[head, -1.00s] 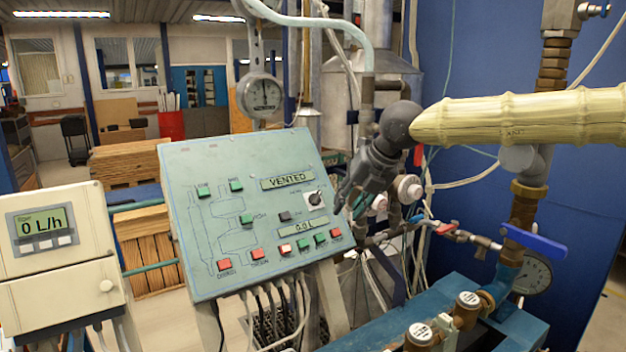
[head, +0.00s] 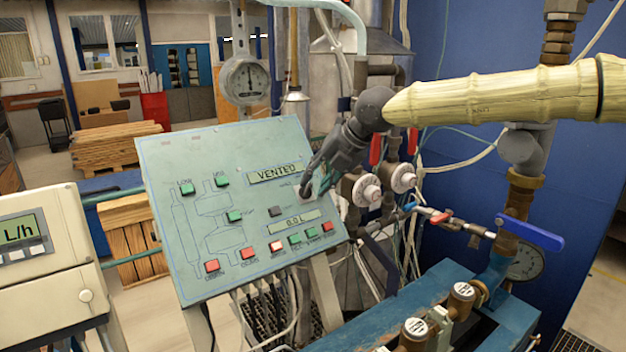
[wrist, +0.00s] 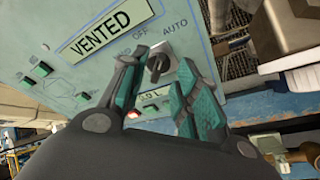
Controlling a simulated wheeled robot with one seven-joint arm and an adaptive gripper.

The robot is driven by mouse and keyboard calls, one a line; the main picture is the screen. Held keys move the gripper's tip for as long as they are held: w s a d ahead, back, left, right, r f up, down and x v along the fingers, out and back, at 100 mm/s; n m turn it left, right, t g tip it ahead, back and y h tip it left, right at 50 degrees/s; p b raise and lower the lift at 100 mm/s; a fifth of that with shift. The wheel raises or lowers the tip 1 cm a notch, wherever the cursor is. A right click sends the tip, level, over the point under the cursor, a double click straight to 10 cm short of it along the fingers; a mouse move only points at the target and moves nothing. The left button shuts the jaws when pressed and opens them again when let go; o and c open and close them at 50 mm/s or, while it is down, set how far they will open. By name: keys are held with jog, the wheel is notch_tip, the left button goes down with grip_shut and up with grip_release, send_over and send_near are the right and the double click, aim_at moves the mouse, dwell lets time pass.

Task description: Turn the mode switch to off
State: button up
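The mode switch (wrist: 159,63) is a dark knob on a light square plate on the sloped green panel (wrist: 215,75). The labels OFF and AUTO show beside it in the wrist view. I cannot tell exactly which label the knob points to. My gripper (wrist: 160,72) is open, with one teal-padded finger on each side of the knob. Gaps show between the fingers and the knob, and I see no clear contact. In the head view my gripper (head: 308,187) is at the panel's right side and hides most of the switch.
The panel display (head: 276,173) reads VENTED, and a lower display (head: 292,222) reads 0.0 L. Green and red buttons surround them. A flow meter box (head: 45,265) stands left. Pipes, white-capped valves (head: 366,190) and a blue lever (head: 530,234) are on the right.

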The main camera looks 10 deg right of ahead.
aim_at(307, 191)
jog(key=shift+x, duration=1.25)
jog(key=shift+c, duration=0.3)
grip_shut()
